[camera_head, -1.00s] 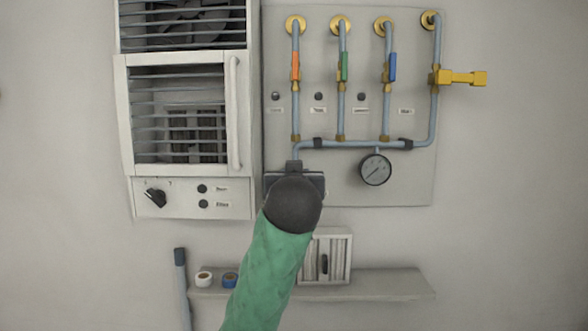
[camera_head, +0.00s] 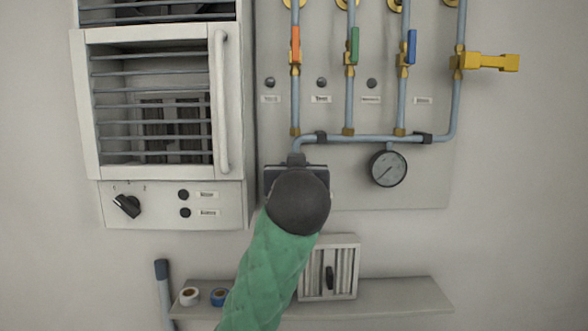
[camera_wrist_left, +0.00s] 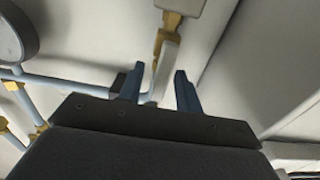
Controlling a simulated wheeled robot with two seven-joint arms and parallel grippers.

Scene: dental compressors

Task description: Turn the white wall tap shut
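In the left wrist view, a tap with a white lever (camera_wrist_left: 164,72) and a brass body (camera_wrist_left: 168,25) is fixed at the wall. My left gripper (camera_wrist_left: 159,69) is open, with its two dark fingers on either side of the white lever. The lever lies nearer the left finger in that view, and a gap shows to its right. I cannot tell whether the left finger touches it. In the head view, my green left arm and dark wrist hide the white tap and the fingertips, below the pipe's left end. My right gripper is not in view.
Pipes with orange (camera_head: 295,45), green (camera_head: 354,45) and blue (camera_head: 412,47) levers and a yellow valve (camera_head: 490,62) stand above. A gauge (camera_head: 388,168) hangs right of my wrist. A white cabinet (camera_head: 160,120) is at left. A shelf (camera_head: 400,296) runs below.

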